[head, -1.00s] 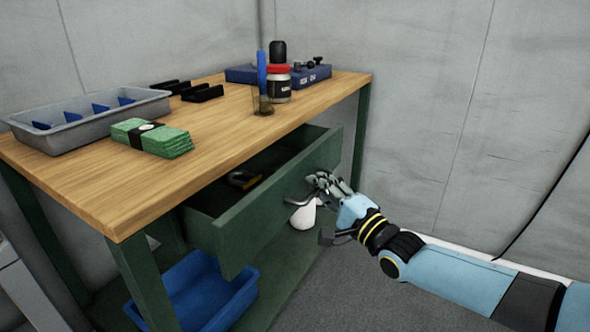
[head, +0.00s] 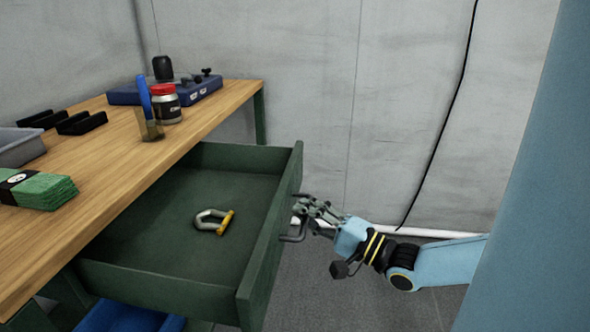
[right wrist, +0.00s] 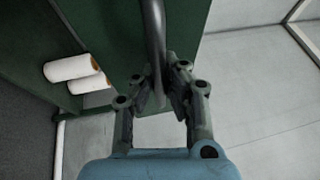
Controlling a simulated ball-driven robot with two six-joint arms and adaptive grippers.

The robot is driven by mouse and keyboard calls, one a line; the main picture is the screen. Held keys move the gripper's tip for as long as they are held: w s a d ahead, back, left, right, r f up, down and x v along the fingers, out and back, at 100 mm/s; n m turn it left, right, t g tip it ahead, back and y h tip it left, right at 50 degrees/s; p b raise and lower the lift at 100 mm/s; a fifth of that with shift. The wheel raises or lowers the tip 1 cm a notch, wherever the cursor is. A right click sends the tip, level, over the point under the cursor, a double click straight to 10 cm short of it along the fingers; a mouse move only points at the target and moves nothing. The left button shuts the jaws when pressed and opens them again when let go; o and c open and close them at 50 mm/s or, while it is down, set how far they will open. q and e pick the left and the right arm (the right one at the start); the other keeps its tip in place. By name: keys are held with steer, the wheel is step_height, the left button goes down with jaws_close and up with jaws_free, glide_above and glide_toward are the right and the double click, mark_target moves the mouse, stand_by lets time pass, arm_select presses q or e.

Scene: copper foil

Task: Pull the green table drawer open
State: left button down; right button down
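The green drawer (head: 180,285) stands well out from under the wooden tabletop (head: 85,205), its inside showing. A grey and yellow shackle lies on the drawer floor (head: 160,240). The dark bar handle (head: 293,238) is on the drawer's front panel (head: 270,240). My right gripper (head: 305,209) is at the handle, outside the front panel. In the right wrist view the handle (right wrist: 154,35) runs between the two fingers of the gripper (right wrist: 163,85), which are closed in around it. My left gripper is out of view.
On the tabletop are green cloths (head: 42,191), a grey tray (head: 18,148), a brush (head: 148,110), a red-lidded jar (head: 167,105) and a blue case (head: 200,92). A blue bin (head: 120,318) is below. White rolls (right wrist: 75,68) show in the right wrist view.

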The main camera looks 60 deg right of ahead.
steer(key=shift+s+f, duration=0.2)
steer(key=shift+f, duration=0.05)
steer(key=c, duration=1.4)
jaws_free()
steer(key=shift+w+r, duration=0.1)
steer(key=shift+r, duration=0.05)
steer(key=s, duration=0.4)
steer(key=s+f, duration=0.1)
steer(key=s, duration=0.3)
steer(key=s+f, duration=0.1)
steer(key=s, duration=0.3)
steer(key=shift+w, duration=0.2)
